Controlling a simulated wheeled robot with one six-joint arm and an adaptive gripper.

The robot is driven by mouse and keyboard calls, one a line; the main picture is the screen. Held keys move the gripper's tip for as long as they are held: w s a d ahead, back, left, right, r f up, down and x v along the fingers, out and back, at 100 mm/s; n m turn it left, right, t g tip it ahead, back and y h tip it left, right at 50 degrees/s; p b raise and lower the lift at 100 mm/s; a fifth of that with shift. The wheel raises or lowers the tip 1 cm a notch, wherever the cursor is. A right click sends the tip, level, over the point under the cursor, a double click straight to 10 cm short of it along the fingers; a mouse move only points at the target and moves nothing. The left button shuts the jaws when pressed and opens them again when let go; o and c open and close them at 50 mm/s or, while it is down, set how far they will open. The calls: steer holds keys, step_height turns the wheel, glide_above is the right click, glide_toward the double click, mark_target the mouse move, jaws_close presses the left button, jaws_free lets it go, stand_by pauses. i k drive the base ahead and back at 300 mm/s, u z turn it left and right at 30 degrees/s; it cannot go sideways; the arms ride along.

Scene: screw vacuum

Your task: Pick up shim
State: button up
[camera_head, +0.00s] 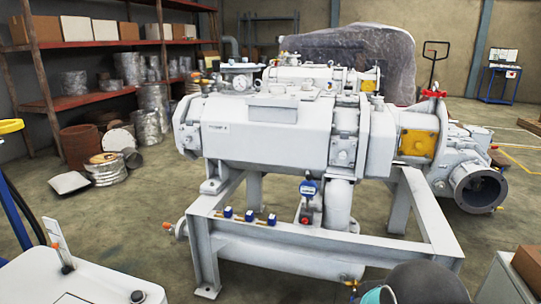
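I cannot pick out a shim with certainty. A thin pale upright strip (57,240) stands at the lower left on a white box-like surface (95,283), with a small dark knob at its foot; I cannot tell whether it is the shim. The large white screw vacuum pump (265,135) sits on a white steel frame (290,235) in the middle.
A dark rounded part with a teal ring shows at the bottom right edge, possibly mine. Brown boxes (527,264) lie at the right edge. Shelves (95,44) with metal cans stand at the back left. A wrapped bulk (350,55) stands behind the pump. Floor is open at left.

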mark_target(228, 213)
steer(key=u, duration=0.45)
steer(key=i, duration=1.7)
steer(key=z, duration=0.05)
